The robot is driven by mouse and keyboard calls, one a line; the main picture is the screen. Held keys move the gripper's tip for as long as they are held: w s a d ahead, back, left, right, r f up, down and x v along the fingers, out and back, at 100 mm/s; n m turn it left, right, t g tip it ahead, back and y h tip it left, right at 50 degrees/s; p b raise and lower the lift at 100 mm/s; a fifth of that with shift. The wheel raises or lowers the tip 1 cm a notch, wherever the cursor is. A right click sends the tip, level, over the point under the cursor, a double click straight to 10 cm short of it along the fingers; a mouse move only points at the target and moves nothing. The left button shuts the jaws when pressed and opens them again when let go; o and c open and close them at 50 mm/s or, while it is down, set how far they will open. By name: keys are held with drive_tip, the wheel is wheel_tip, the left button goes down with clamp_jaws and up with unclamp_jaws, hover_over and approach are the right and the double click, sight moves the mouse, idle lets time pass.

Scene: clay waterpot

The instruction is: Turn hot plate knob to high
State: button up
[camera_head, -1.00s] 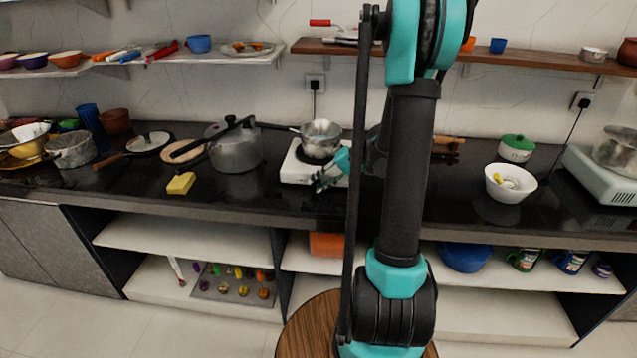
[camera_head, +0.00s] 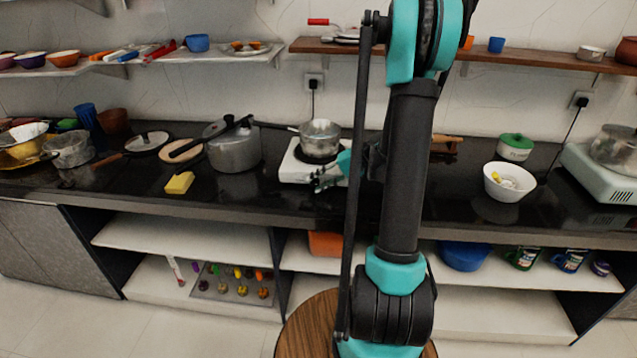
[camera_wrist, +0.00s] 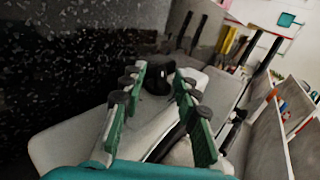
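The hot plate (camera_head: 291,172) is a white box on the dark counter, with a metal pan (camera_head: 320,133) on its dark burner. My gripper (camera_head: 322,182) is at its front right side in the head view. In the wrist view, my gripper (camera_wrist: 160,84) has its two green fingers apart, with the white hot plate body (camera_wrist: 75,138) around and below them. A dark round knob (camera_wrist: 157,82) shows between the fingertips. I cannot tell whether the fingers touch it. The knob is hidden in the head view, and its marking cannot be read.
A pressure cooker (camera_head: 235,150) stands left of the hot plate, and a yellow sponge (camera_head: 179,183) lies nearer the counter's front. A white bowl (camera_head: 509,182) stands to the right. Bare counter (camera_head: 235,190) lies in front of the cooker. A wooden shelf (camera_head: 540,58) runs above.

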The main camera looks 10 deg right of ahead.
drive_tip(key=v, duration=1.2)
